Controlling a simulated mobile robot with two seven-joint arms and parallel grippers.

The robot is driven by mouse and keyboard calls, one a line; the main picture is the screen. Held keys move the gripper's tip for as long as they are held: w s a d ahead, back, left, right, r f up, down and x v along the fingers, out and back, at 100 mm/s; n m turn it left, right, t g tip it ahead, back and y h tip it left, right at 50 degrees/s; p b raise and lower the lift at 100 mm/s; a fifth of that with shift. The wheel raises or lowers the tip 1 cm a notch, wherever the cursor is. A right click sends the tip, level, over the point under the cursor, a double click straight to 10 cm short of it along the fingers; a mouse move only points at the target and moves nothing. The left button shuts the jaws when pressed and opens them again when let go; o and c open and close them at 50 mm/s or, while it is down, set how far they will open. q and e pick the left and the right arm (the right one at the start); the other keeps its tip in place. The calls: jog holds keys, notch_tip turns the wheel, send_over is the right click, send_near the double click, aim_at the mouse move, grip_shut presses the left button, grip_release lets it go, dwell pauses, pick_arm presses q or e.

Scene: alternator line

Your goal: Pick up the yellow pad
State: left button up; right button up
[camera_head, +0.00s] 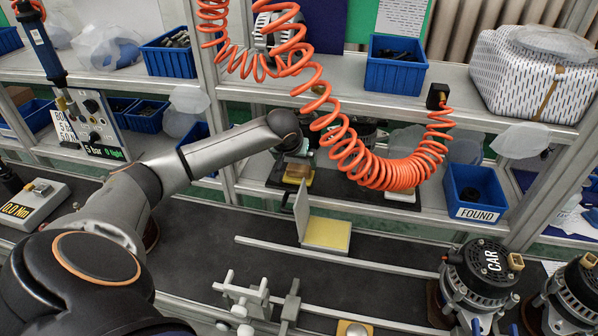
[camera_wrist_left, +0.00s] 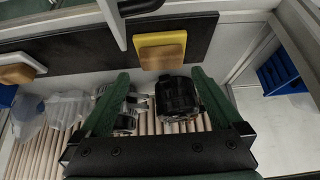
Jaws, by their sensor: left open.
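A yellow pad with a tan top (camera_head: 298,176) sits on a dark board on the lower shelf. It also shows in the left wrist view (camera_wrist_left: 161,48), upper middle, beyond the fingertips. My left gripper (camera_wrist_left: 160,76) is open with two green fingers apart and nothing held between them. In the head view my left gripper (camera_head: 298,158) is just above the pad and partly hides it. My right gripper is not in view.
An orange coiled hose (camera_head: 380,165) hangs right of my left arm. Blue bins (camera_head: 475,192) stand on the shelves. Metal rails (camera_head: 330,254) cross the dark bench.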

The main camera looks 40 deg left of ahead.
aim_at(298, 168)
pick_arm(q)
jog(key=shift+p+x, duration=0.35)
jog(key=shift+x, duration=2.85)
jog(key=shift+s+a, duration=0.1)
jog(key=shift+c, duration=0.4)
jog(key=c, duration=1.1)
